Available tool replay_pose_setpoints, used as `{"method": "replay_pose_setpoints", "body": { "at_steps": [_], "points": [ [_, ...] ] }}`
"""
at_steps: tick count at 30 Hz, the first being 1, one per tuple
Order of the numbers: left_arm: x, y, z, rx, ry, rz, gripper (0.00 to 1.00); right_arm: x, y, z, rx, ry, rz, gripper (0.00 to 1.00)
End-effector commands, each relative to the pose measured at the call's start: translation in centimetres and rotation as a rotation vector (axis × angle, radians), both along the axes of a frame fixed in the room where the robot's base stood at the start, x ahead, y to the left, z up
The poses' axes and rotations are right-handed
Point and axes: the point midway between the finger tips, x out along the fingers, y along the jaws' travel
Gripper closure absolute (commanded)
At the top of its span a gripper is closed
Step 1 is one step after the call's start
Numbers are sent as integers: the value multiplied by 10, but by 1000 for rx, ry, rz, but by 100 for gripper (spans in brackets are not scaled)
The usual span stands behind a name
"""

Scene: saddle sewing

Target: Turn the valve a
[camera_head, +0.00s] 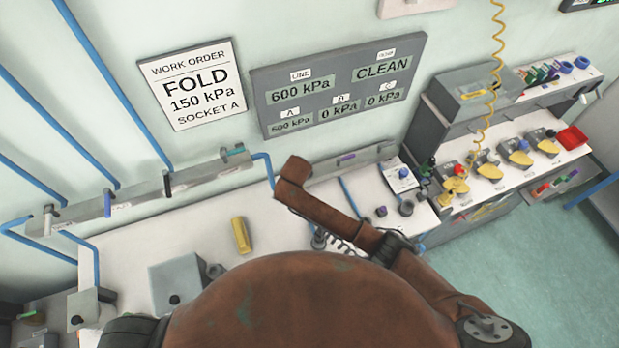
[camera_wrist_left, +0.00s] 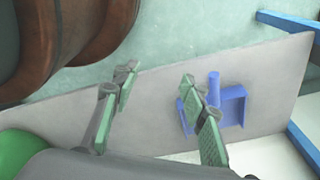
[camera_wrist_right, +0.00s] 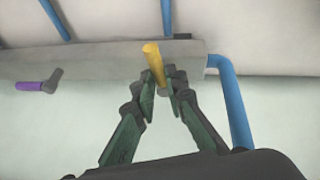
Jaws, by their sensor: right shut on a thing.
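In the right wrist view, my right gripper (camera_wrist_right: 162,82) is shut on a yellow valve handle (camera_wrist_right: 153,60) that sticks out from a grey rail (camera_wrist_right: 105,65). A purple handle (camera_wrist_right: 36,85) on the same rail stands apart to the left. In the left wrist view, my left gripper (camera_wrist_left: 157,82) is open with nothing between its fingers. A blue bracket-like part (camera_wrist_left: 232,105) on a grey plate shows behind its right finger. In the head view, a display board (camera_head: 340,85) reads A 600 kPa, with B and C at 0 kPa. My own arm hides part of the rail there.
A work order sign (camera_head: 192,85) hangs on the wall. A yellow block (camera_head: 241,236) and a grey box (camera_head: 178,283) stand on the white bench (camera_head: 215,228). A side station (camera_head: 510,130) with several yellow pieces and a coiled yellow cord is at right. Blue pipes (camera_head: 110,85) run along the wall.

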Motion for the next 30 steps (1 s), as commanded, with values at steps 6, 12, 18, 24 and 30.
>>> {"method": "replay_pose_setpoints", "body": {
  "at_steps": [6,12,18,24,30],
  "points": [
    [-15,0,5,1,18,3,60,-4,4,-3,2,11,-103,100],
    [-17,1,6,1,21,4,60,-3,4,-3,4,8,-157,100],
    [-11,0,7,1,14,2,60,-3,4,-3,4,7,-172,100],
    [-5,0,7,0,6,1,60,-3,3,-3,4,7,-172,100],
    [-5,0,7,0,6,2,60,-2,3,-2,3,7,-171,81]
  ]
}}
